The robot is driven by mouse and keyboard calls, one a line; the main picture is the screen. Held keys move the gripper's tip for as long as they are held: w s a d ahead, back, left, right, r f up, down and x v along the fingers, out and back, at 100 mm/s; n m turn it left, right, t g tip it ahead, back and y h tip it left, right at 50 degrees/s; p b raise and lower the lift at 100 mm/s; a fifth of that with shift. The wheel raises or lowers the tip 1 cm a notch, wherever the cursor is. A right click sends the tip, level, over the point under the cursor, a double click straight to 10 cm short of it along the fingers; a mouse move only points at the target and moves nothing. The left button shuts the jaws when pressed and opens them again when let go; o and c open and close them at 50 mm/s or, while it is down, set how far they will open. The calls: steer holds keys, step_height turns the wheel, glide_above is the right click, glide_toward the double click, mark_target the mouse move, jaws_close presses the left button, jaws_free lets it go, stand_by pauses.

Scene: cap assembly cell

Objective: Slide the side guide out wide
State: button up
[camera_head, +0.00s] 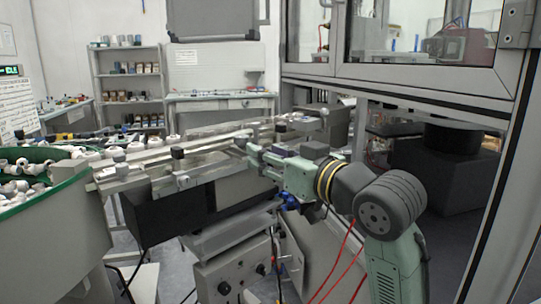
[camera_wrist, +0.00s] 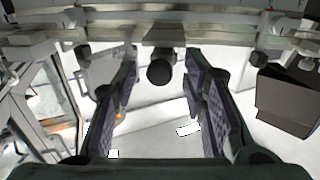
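The side guide is a long pale metal rail (camera_head: 213,169) along the near side of the conveyor. In the wrist view a rail (camera_wrist: 215,38) crosses the top of the picture. A round black knob (camera_wrist: 160,68) stands out below that rail, between my fingers. My gripper (camera_wrist: 161,88) is open, one dark padded finger on each side of the knob, with visible gaps on both sides. In the head view my gripper (camera_head: 243,143) is at the conveyor's near side; its fingers are too small there to make out. I cannot tell how far out the guide stands.
More dark knobs (camera_head: 178,153) stand along the conveyor. A green-rimmed bowl (camera_head: 50,205) of white caps is at the left. A dark box (camera_wrist: 288,100) stands right of my fingers in the wrist view. A control box (camera_head: 232,272) sits below the conveyor. A framed enclosure (camera_head: 400,82) rises at the right.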

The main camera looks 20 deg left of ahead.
steer(key=v, duration=1.2)
